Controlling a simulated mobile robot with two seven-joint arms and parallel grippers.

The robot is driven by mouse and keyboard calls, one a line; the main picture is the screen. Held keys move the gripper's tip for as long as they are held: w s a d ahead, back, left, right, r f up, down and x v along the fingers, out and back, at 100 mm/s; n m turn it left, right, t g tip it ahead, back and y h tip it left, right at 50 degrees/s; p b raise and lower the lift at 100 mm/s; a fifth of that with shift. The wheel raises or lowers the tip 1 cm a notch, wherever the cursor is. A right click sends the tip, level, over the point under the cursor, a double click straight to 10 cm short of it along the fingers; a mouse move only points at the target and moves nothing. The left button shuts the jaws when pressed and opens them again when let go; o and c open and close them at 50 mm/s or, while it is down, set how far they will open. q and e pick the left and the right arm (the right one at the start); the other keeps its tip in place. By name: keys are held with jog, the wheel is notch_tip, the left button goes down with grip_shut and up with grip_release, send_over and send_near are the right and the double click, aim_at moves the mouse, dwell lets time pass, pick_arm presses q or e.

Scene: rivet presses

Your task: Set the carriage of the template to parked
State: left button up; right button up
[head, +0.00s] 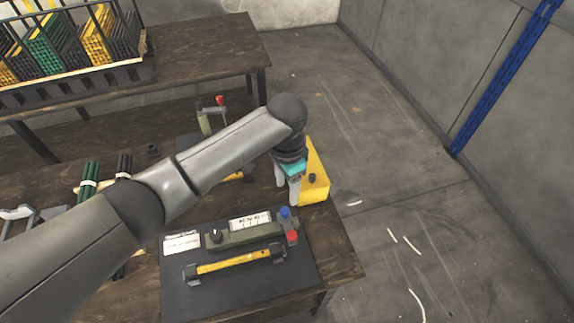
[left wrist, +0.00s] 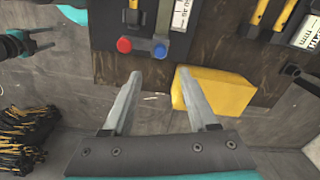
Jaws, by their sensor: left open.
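A dark mat (head: 300,277) on the near table bears a green unit (head: 243,237) with a black knob (head: 215,236). A yellow bar with black ends (head: 233,262) lies in front of it. A blue knob (head: 285,212) and a red knob (head: 292,237) are at the unit's right end; the red one (left wrist: 124,45) and blue one (left wrist: 159,50) show in the left wrist view. I cannot tell which part is the template's carriage. My left gripper (head: 287,190) is open and empty, beyond the knobs, beside the yellow block. A teal-and-dark gripper, apparently my right one (left wrist: 40,40), shows at the left wrist view's edge.
The yellow block (head: 315,178) stands at the table's right edge. A red-tipped lever device (head: 212,115) and green rods (head: 90,182) lie farther back and left. A rear table (head: 210,45) bears a black rack (head: 75,90). Open floor (head: 400,200) lies to the right.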

pick_arm(q)
notch_tip(320, 180, up, 7)
jog(key=shift+f, duration=0.2)
jog(key=shift+s+f, duration=0.1)
dwell(0.5)
